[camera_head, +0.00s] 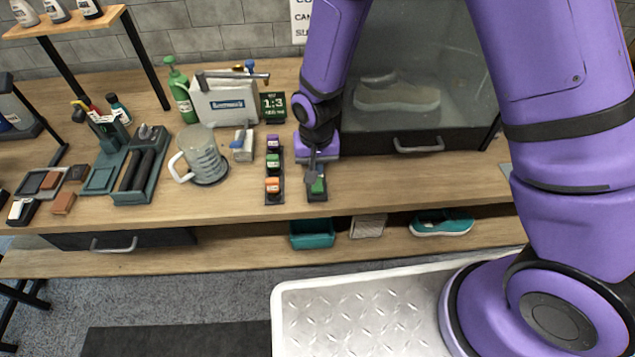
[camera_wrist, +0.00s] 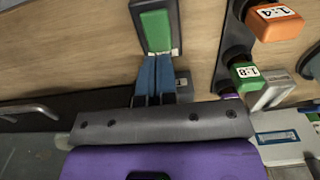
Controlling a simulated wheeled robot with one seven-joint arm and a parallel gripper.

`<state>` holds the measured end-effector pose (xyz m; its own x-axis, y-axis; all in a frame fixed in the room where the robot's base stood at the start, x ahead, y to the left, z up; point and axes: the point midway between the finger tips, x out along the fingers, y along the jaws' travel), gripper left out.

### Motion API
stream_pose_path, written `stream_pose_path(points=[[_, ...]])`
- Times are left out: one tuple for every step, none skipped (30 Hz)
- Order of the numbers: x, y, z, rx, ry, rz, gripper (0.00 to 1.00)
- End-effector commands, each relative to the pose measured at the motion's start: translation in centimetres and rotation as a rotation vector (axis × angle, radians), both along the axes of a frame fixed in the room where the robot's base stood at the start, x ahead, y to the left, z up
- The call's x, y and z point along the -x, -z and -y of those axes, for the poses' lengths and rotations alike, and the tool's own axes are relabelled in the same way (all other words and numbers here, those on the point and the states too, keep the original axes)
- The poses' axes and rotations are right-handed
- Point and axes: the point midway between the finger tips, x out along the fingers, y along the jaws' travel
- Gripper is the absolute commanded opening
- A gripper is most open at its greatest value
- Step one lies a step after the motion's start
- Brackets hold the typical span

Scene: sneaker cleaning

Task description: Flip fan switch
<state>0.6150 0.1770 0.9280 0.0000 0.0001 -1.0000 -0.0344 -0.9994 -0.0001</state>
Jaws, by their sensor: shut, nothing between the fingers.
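A green switch (camera_head: 318,186) sits on a small dark base on the wooden bench, near its front edge. It also shows in the wrist view (camera_wrist: 156,31), at the top, on its grey base plate. My gripper (camera_head: 313,172) points down just behind the switch. In the wrist view its blue fingers (camera_wrist: 156,60) are together and empty, with the tips at the near edge of the green part. I cannot tell whether they touch it. The fingertips hide part of the switch in the head view.
A dark strip with purple, green and orange labelled blocks (camera_head: 273,186) stands just left of the switch. A glass-fronted cabinet (camera_head: 420,75) with a shoe inside stands behind on the right. A measuring jug (camera_head: 205,155) is further left. The bench right of the switch is clear.

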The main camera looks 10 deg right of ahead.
Motion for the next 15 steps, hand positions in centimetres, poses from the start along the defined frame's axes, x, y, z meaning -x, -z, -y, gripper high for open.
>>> stream_pose_path(points=[[0.0,-0.4,0.0,-0.001,0.000,0.001,0.00],[0.0,-0.6,0.0,-0.001,0.000,0.001,0.00],[0.0,-0.9,0.0,0.000,0.000,0.001,0.00],[0.0,-1.1,0.0,0.000,0.000,0.001,0.00],[0.0,-1.3,0.0,-0.001,0.000,0.001,0.00],[0.0,-1.6,0.0,-0.001,0.000,0.001,0.00],[0.0,-1.8,0.0,-0.001,0.000,0.002,0.00],[0.0,-2.0,0.0,-0.001,0.000,0.001,0.00],[0.0,-2.3,0.0,0.000,0.000,0.001,0.00],[0.0,-2.4,0.0,0.000,0.000,0.001,0.00],[0.0,-2.7,0.0,0.000,0.000,0.001,0.00],[0.0,-2.9,0.0,-0.001,0.000,0.002,0.00],[0.0,-3.1,0.0,-0.001,0.000,0.002,0.00],[0.0,-3.3,0.0,-0.001,0.000,0.002,0.00],[0.0,-3.5,0.0,0.000,0.000,0.001,0.00]])
